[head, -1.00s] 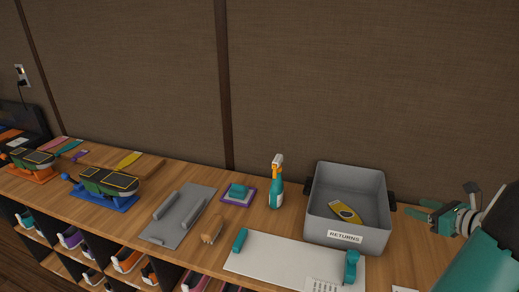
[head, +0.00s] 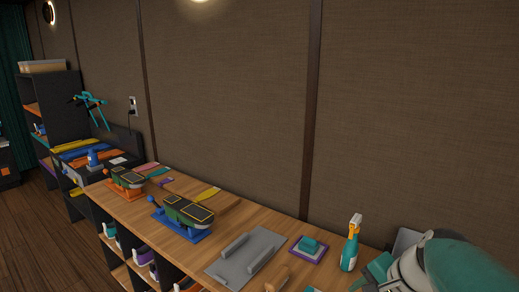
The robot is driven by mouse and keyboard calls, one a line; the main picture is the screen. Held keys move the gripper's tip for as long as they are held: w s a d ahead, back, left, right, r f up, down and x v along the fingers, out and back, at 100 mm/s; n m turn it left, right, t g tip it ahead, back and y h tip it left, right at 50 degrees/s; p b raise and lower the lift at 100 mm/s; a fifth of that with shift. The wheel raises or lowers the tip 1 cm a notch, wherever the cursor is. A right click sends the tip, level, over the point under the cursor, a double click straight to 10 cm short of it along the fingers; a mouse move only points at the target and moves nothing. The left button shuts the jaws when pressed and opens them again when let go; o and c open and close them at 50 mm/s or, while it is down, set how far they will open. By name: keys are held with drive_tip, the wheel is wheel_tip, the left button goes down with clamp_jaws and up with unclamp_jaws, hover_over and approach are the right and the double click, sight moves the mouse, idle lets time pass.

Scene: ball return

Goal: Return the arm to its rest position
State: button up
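My gripper (head: 374,272) is at the lower right of the head view, in front of the right part of the wooden counter (head: 228,228). Its teal fingers show only in part, beside the grey wrist, and I cannot tell whether they are apart. My teal arm fills the lower right corner. It hides most of the grey bin (head: 405,241), of which only a small piece shows behind the wrist.
On the counter stand a spray bottle (head: 350,245), a teal block on a purple tray (head: 309,247), a grey plate with bars (head: 247,258) and two dark-topped devices on blue (head: 184,219) and orange (head: 126,182) bases. Shelves hold shoes below. Open floor (head: 40,235) lies left.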

drive_tip(key=s+a+r+n+t+h, duration=0.1)
drive_tip(key=s+a+n+h, duration=0.1)
drive_tip(key=s+a+n, duration=0.4)
drive_tip(key=shift+s+a+r+n+h, duration=0.35)
drive_tip(key=shift+a+n, duration=1.25)
drive_tip(key=shift+n, duration=1.6)
